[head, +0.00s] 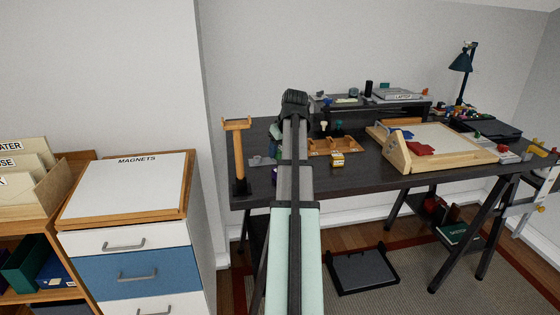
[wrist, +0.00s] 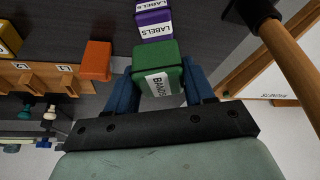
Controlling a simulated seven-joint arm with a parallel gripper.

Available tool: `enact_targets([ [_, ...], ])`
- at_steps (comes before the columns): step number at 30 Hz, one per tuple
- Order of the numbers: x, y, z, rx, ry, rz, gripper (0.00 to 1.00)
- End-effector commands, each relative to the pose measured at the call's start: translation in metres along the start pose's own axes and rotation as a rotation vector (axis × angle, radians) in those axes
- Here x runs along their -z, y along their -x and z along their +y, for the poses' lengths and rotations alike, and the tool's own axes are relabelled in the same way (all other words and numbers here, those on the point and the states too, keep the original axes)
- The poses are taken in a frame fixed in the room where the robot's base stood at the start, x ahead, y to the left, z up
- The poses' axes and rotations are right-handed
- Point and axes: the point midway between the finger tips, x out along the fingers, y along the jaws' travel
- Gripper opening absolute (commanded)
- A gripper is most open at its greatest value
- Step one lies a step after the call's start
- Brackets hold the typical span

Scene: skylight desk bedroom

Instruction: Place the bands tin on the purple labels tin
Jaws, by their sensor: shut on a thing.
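The bands tin (wrist: 158,68) is a green box with a white BANDS label, in the middle of the wrist view. My gripper (wrist: 156,82) is shut on it, with a blue finger on either side. The purple labels tin (wrist: 153,20) is just beyond the bands tin in the wrist view, with white LABELS markings on its top and side. It stands on the dark desk. I cannot tell the height of the bands tin above the desk.
A wooden post stand (head: 238,160) rises on the left of the desk (head: 370,178); its post also shows at right in the wrist view (wrist: 290,52). An orange block (wrist: 97,60) and a wooden organizer (wrist: 38,80) lie left of the held tin.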

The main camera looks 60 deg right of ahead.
Motion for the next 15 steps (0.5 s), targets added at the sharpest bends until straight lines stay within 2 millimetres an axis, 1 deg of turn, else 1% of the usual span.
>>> enact_targets([
  [5,-0.005,-0.011,0.000,0.000,-0.001,-0.001,0.22],
  [12,-0.016,-0.036,0.000,0.000,-0.002,-0.001,0.22],
  [15,-0.016,-0.039,0.000,-0.001,-0.002,0.001,0.22],
])
